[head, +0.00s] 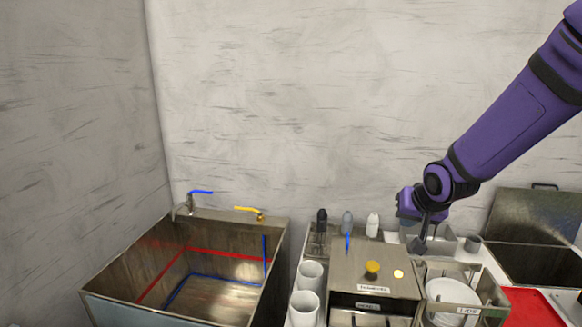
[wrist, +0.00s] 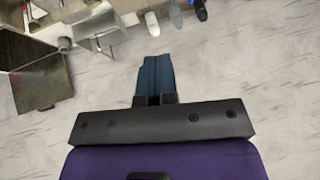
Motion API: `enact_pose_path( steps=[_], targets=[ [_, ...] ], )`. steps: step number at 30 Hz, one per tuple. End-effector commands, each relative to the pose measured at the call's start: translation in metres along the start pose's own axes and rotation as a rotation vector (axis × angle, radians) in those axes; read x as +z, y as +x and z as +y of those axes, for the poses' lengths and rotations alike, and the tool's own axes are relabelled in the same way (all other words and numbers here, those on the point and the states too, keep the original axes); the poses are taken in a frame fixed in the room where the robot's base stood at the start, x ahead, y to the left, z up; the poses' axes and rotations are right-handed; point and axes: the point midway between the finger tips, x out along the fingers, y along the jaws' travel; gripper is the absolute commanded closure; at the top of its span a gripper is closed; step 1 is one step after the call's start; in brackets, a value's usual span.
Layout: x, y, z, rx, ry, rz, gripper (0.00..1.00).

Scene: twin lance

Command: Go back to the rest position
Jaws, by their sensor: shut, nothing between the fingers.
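My gripper (head: 418,245) hangs at the end of my purple arm in the head view, over the back part of the counter, right of the metal box with labels. In the wrist view my gripper (wrist: 155,70) has its blue-grey fingers pressed together with nothing between them. The wall fills much of the wrist view behind the fingers. Whether the fingertips touch anything below cannot be told from the head view.
A deep metal sink (head: 190,275) with taps stands at the left. White cups (head: 308,275), a labelled metal box (head: 372,263), bottles (head: 372,225), a plate rack (head: 452,293) and a red tray (head: 530,307) crowd the counter. The wall space above is clear.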

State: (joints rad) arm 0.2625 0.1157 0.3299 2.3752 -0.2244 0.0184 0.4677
Motion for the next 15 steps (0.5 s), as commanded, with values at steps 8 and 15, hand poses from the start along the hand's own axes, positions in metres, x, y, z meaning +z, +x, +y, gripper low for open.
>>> enact_pose_path(
  steps=[8,15],
  targets=[
    [0.011,-0.093,0.011,0.111,-0.086,-0.021,1.0],
    [0.037,-0.168,0.021,0.156,-0.129,-0.059,1.0]
  ],
)
